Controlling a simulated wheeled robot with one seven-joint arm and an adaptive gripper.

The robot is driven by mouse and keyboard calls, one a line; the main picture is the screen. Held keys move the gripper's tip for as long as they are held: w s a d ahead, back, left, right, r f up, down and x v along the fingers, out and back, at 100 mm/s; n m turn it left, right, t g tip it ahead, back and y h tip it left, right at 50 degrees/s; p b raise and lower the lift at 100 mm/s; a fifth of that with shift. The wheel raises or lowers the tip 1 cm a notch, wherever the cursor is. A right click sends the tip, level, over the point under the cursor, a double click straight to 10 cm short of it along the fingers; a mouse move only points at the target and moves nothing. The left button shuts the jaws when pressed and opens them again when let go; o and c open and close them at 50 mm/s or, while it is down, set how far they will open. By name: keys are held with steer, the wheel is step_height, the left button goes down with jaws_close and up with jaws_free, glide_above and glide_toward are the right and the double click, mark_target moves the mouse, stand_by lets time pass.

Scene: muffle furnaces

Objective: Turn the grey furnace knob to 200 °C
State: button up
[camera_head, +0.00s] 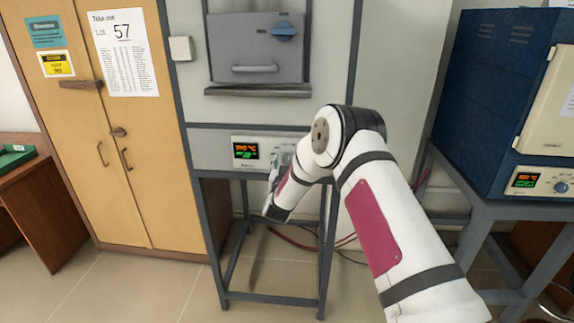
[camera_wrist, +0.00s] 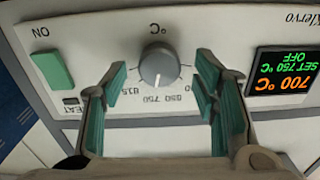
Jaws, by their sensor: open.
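The grey furnace (camera_head: 255,55) stands in the middle of the head view on a metal frame, its door shut. Its control panel (camera_head: 210,150) has a lit display (camera_head: 245,152). In the wrist view, which is upside down, the grey knob (camera_wrist: 159,66) sits under a °C mark on a numbered dial. The display beside it (camera_wrist: 283,77) reads 700 °C, SET 750 °C, OFF. My gripper (camera_wrist: 160,84) is open, its green-padded fingers on either side of the knob with gaps. In the head view my gripper (camera_head: 282,158) is at the panel, and the knob is not clearly visible there.
A green switch (camera_wrist: 50,70) marked ON is on the same panel. A blue furnace (camera_head: 490,90) with its own display and blue knob stands at right. A wooden cabinet (camera_head: 145,190) is at left. Cables lie beneath the grey furnace's stand.

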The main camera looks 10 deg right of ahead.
steer(key=shift+w+d, duration=0.1)
steer(key=shift+w, duration=0.15)
steer(key=c, duration=1.2)
steer(key=shift+o, duration=0.2)
